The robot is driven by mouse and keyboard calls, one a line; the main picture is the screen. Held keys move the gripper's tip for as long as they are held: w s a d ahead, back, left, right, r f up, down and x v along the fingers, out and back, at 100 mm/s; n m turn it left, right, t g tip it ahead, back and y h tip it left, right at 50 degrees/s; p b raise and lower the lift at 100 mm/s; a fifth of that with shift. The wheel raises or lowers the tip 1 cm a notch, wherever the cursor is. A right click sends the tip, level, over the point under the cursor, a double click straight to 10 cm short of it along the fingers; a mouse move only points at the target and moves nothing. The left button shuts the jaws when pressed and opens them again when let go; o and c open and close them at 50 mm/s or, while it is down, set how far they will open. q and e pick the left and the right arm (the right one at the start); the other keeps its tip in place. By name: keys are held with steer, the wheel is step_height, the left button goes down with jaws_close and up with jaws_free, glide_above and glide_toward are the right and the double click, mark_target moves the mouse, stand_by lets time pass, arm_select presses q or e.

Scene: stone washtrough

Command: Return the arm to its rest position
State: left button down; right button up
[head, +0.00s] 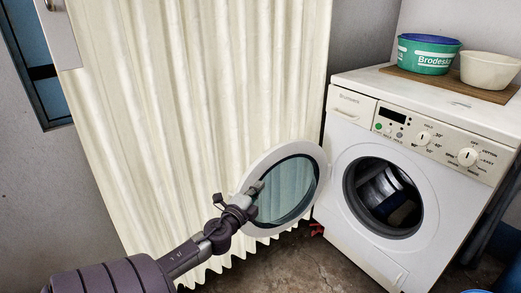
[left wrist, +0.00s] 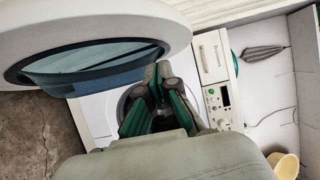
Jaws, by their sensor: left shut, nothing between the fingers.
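My left gripper (head: 256,188) is shut and empty. In the head view it is in front of the open round door of the washing machine, overlapping the left part of its rim and glass; I cannot tell whether it touches. The door (head: 318,160) has a white rim and dark glass and is swung out to the left. In the left wrist view the gripper fingers (left wrist: 158,76) are together, and the door (left wrist: 178,32) is at upper left. My left arm comes in from the bottom left. My right gripper is not in view.
The white washing machine (head: 345,215) stands at right, its dark drum opening (head: 390,205) uncovered. A green tub (head: 425,60) and a cream bowl (head: 488,72) sit on a wooden board on top. A cream curtain (head: 200,90) hangs behind the door. A small red thing (head: 317,230) lies low by the machine.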

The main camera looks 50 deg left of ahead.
arm_select(q)
steer(key=s, duration=0.8)
steer(key=shift+d+f, duration=0.15)
steer(key=shift+d, duration=0.05)
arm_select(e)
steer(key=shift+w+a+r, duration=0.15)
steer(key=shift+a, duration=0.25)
